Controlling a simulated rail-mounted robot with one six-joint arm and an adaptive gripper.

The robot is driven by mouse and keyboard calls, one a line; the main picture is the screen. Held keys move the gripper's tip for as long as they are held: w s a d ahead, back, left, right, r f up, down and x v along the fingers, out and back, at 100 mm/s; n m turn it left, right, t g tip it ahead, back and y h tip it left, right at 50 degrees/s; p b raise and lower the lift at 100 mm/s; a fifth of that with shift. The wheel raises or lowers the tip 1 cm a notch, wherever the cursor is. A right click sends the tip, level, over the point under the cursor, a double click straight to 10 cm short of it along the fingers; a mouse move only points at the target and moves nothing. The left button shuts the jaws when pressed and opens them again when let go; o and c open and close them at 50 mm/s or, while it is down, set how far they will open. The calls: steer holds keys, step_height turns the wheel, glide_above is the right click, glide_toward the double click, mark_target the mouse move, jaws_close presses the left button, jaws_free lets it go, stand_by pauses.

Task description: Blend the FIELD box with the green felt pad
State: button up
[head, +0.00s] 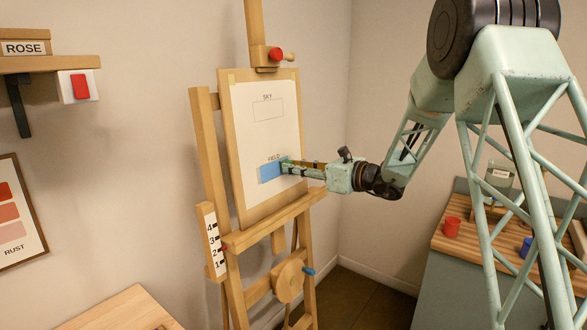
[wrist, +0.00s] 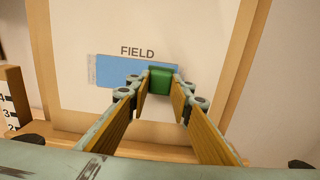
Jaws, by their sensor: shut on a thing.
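The FIELD box (head: 268,173) is a blue-filled rectangle on the white paper, on the easel board. Its blue fill also shows in the wrist view (wrist: 115,71), under the word FIELD. My gripper (head: 287,166) reaches in from the right and is shut on the green felt pad (wrist: 160,80). The pad is at the right part of the FIELD box, against or very near the paper; I cannot tell if it presses on it. It hides that part of the box. The SKY box (head: 267,110) above is an empty outline.
The wooden easel (head: 207,160) has a ledge (head: 275,220) below the paper and a numbered scale (head: 213,240) at its left. A worktop (head: 460,243) at the right holds a red cup (head: 451,227) and other items. A red switch (head: 80,86) is on the left wall.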

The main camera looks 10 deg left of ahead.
steer(key=shift+w+d+p, duration=0.15)
steer(key=shift+w+d, duration=0.15)
steer(key=shift+w, duration=0.25)
steer(key=shift+w+d+p, duration=0.15)
steer(key=shift+w+d, duration=0.15)
steer(key=shift+w, duration=0.2)
steer(key=shift+d, duration=0.15)
steer(key=v, duration=0.6)
steer(key=shift+s+d+b, duration=0.2)
steer(key=shift+d+b, duration=0.15)
steer(key=shift+b, duration=0.1)
stand_by(0.8)
